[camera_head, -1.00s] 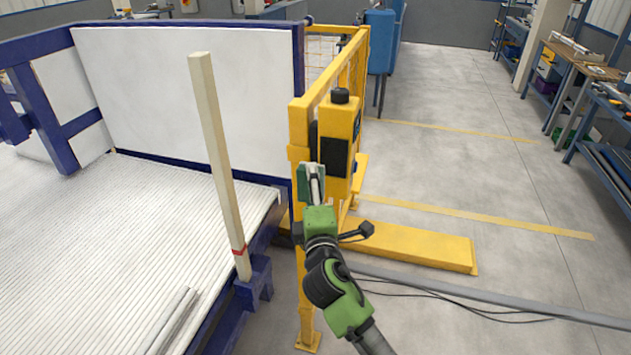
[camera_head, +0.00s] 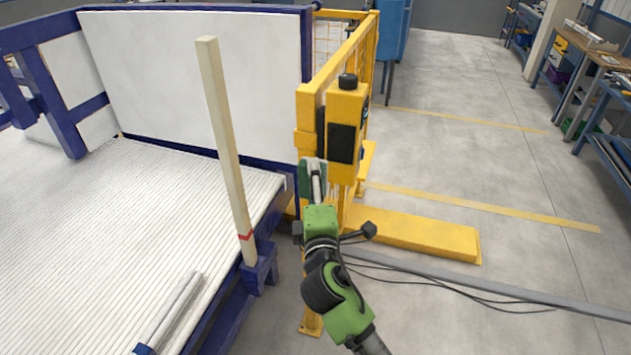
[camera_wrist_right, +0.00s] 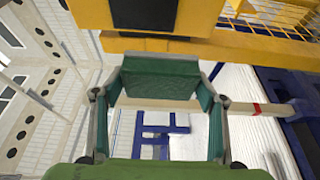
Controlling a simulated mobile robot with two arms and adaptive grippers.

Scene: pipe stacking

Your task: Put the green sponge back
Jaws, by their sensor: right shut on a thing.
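The green sponge (camera_wrist_right: 160,78) is a dark green block in the right wrist view. It lies across the gap between the two fingers of my right gripper (camera_wrist_right: 160,92), which is shut on it. In the head view my right gripper (camera_head: 313,178) is in front of the yellow post, just below the yellow box with a black panel. Only a small dark green patch shows there, and I cannot tell sponge from finger pad. My left gripper is not in view.
The yellow box (camera_head: 346,110) with a black knob is on the yellow fence (camera_head: 345,50). A pale wooden post (camera_head: 225,150) with a red band stands left of my arm. Grey floor (camera_head: 480,160) is open to the right.

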